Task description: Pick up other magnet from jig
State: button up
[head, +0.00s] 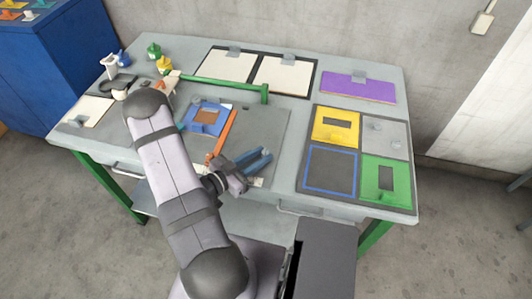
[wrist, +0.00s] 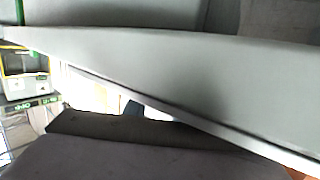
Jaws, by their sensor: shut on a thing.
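My gripper (head: 236,182) is at the front edge of the table, low over it, just in front of a blue two-pronged tool (head: 256,158). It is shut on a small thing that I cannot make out. I cannot tell whether the gripper touches the blue tool. A blue square fixture with an orange-brown middle (head: 206,117) lies behind it on a grey mat. No magnet can be clearly picked out, and I cannot tell which fixture is the jig. The wrist view is mostly filled by a pale grey surface (wrist: 190,70) and dark shapes below it.
An orange bar (head: 224,133) lies on the mat, with a green rail (head: 215,85) behind. A board with yellow (head: 335,125), grey, blue-edged and green (head: 385,180) panels is at the right.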

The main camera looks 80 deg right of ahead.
jog(key=shift+r, duration=0.25)
notch_tip(320, 180, up, 10)
jog(key=shift+f+b, duration=0.25)
jog(key=shift+b, duration=0.1)
dwell(0.5)
jog(key=shift+r, duration=0.1)
